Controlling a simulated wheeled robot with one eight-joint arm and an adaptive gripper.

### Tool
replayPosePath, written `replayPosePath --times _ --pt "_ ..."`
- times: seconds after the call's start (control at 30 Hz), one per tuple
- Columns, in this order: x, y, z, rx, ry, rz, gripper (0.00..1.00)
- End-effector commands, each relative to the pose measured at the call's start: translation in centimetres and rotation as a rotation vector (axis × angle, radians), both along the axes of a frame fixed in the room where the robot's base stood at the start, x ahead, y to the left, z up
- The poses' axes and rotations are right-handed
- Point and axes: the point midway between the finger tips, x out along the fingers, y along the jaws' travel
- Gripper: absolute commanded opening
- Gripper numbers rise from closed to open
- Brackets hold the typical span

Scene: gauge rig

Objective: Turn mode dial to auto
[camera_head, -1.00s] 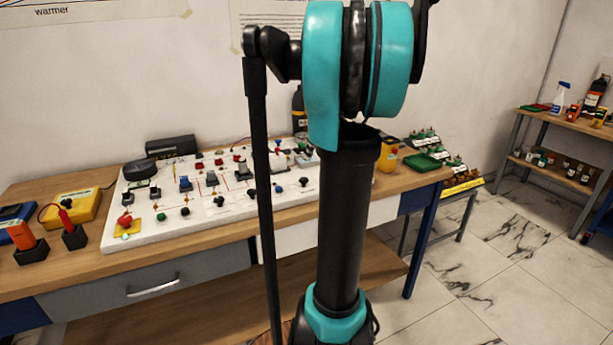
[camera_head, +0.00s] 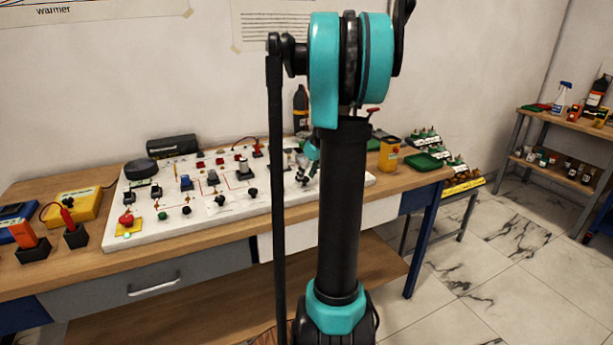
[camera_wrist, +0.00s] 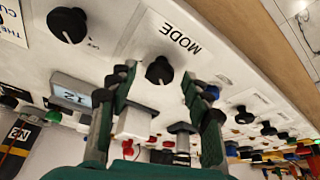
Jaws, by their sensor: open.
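The mode dial (camera_wrist: 159,70) is a round black knob on the white panel (camera_wrist: 140,45), beside the printed MODE label (camera_wrist: 180,39). In the wrist view it shows in the gap between the fingertips of my gripper (camera_wrist: 161,84). My gripper is open, one finger on each side of the dial, with no clear contact. I cannot tell how deep the fingers reach around it. The dial's pointer setting is not readable. In the head view my gripper (camera_head: 306,170) is at the right part of the panel, partly behind my arm, and I cannot make out the dial there.
Another black knob (camera_wrist: 67,25) and a small grey display (camera_wrist: 72,92) are left of the dial. Several knobs and switches stand close by. The panel lies on a wooden workbench (camera_head: 90,262).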

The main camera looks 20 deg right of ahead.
Motion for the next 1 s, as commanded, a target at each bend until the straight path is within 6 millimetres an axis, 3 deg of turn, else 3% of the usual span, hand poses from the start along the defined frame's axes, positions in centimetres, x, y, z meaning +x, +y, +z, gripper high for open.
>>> replayPosePath --times 0.07,0.47,0.77,1.0 --pt "0.00 0.00 0.01 0.000 0.000 0.000 0.50" --pt "-0.03 0.00 0.03 0.000 0.000 0.000 0.01" --pt "-0.04 0.08 0.03 0.000 0.000 -0.031 0.00" --pt "-0.11 0.23 0.02 -0.001 0.001 -0.158 0.00"
